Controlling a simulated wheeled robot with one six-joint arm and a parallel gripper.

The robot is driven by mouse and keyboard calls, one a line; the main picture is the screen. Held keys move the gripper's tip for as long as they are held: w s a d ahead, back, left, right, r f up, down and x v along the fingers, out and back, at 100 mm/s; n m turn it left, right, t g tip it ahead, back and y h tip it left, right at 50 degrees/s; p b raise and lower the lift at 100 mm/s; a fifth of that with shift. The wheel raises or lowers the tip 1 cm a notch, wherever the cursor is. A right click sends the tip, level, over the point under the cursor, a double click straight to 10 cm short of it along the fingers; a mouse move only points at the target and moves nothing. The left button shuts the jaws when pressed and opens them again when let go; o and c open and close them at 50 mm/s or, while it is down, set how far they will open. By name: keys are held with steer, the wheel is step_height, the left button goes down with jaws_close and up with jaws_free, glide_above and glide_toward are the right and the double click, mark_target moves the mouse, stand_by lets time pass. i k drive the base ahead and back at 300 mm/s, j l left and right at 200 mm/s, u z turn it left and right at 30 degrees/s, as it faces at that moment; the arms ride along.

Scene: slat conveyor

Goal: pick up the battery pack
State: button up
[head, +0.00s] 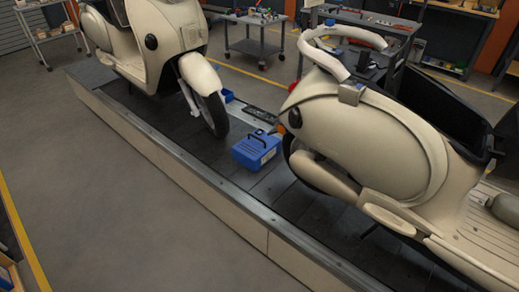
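The battery pack (257,150) looks like a blue box with a dark handle on top and a pale label on its side. It sits upright on the dark slat conveyor (195,153), between two cream scooters. My gripper is not in view.
The conveyor's raised metal edge (180,158) runs diagonally along the near side. Open grey floor (130,220) lies at lower left. A small blue bin (227,95) is behind the left scooter's wheel. Tool carts (255,38) stand behind.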

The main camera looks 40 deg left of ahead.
mark_target(255, 150)
steer(key=u, duration=1.6)
